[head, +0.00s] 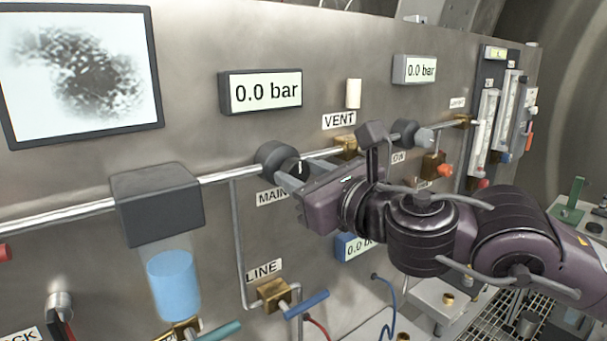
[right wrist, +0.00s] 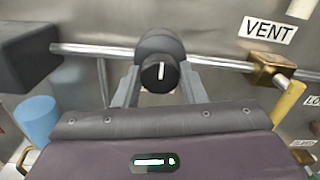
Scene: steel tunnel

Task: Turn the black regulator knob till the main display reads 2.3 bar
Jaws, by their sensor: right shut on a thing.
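The black regulator knob (head: 297,168) sits on the front of a dark round regulator body (head: 273,156) on the steel pipe, above the MAIN label (head: 271,198). In the right wrist view the knob (right wrist: 160,73) shows a white mark that stands about upright. My right gripper (head: 299,173) is shut on the knob, with one finger on each side of it; the fingers also show in the right wrist view (right wrist: 160,84). The large display (head: 262,92) above the regulator reads 0.0 bar. My left gripper is not in view.
A second display (head: 414,69) reads 0.0 bar; a blue one (head: 350,246) is partly hidden by my arm. A filter bowl with blue liquid (head: 173,283) hangs left of the regulator. The VENT valve (head: 347,145) is to the right; the LINE valve (head: 273,294) is below.

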